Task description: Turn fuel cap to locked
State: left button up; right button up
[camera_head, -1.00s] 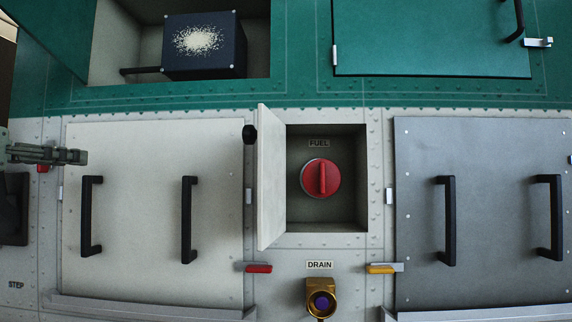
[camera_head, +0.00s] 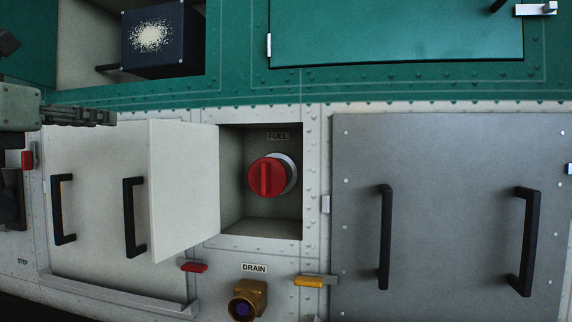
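The red fuel cap (camera_head: 267,177) sits in a recessed box under a FUEL label (camera_head: 278,136). Its raised grip bar stands upright, and a pale collar shows behind it on the right. The white fuel door (camera_head: 185,190) is swung open to the left of the recess. My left gripper (camera_head: 112,117) is at the upper left, in front of the panel, well apart from the cap. It is seen edge-on, so I cannot tell whether it is open or shut. Nothing shows in it. My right gripper is not in view.
A DRAIN label (camera_head: 254,268) and brass drain fitting (camera_head: 246,300) are below the recess. Red (camera_head: 194,266) and yellow (camera_head: 312,281) latches flank them. The grey panel (camera_head: 440,210) has black handles. A dark box (camera_head: 160,40) sits in an open upper bay. The recess front is clear.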

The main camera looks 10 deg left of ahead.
aim_at(267, 176)
jog(key=l, duration=1.1)
jog(key=l+z, duration=0.1)
jog(key=l, duration=0.4)
jog(key=i+j, duration=0.1)
jog(key=j+u, duration=0.1)
jog(key=j, duration=0.2)
jog(key=i, duration=0.05)
